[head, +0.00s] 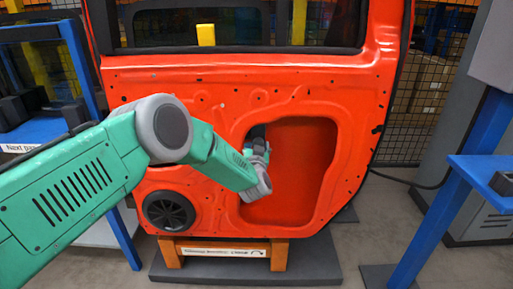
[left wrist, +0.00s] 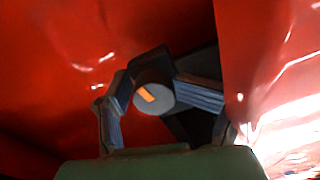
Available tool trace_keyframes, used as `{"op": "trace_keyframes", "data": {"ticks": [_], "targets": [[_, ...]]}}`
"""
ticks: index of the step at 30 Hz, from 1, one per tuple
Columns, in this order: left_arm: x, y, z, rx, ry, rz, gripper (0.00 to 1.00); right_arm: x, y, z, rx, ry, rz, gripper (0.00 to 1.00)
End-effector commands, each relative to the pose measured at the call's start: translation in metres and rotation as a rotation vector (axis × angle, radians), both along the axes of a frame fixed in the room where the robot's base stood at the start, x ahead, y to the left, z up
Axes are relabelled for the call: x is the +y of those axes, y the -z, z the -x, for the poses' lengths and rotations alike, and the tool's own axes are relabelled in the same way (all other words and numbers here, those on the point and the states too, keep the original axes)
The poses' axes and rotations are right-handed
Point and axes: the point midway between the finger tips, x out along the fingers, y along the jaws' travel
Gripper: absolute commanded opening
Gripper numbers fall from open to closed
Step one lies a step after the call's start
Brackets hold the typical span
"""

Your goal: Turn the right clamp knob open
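The clamp knob (left wrist: 158,97) is a dark round knob with a grey face and an orange mark that runs slantwise. It shows in the left wrist view, inside the red door. My left gripper (head: 258,137) reaches into the large opening of the orange-red door (head: 215,85) in the head view. In the left wrist view the left gripper (left wrist: 153,90) has one finger on each side of the knob, and both fingertips appear to touch it. In the head view the knob is not clearly visible at the gripper. My right gripper is not in view.
The door stands on an orange support (head: 280,254) over a dark base plate (head: 320,258). A round black speaker (head: 168,210) sits low on the door. Blue frames stand at left and right (head: 435,220). The opening's edge lies close around my left gripper.

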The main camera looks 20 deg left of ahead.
Motion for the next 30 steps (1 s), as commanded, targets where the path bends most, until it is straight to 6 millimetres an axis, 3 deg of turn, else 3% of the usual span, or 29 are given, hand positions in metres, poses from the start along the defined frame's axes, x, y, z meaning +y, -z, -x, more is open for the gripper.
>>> {"op": "trace_keyframes", "data": {"ticks": [5, 6, 9, 21, 30], "targets": [[-0.0045, -0.0024, 0.001, -0.002, 0.001, -0.005, 0.52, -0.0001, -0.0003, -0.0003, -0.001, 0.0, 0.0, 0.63], [-0.0049, -0.0027, 0.0012, -0.001, 0.001, -0.006, 0.46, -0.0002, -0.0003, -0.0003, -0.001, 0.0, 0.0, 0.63], [-0.0061, -0.0024, 0.0013, -0.001, 0.003, -0.004, 0.13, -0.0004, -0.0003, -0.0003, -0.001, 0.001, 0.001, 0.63], [-0.008, 0.0, 0.0008, 0.002, 0.01, -0.002, 0.02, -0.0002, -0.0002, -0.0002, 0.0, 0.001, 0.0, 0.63], [-0.0072, 0.0007, 0.0013, 0.001, 0.008, 0.01, 0.02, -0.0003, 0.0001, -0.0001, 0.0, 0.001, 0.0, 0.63]]}}
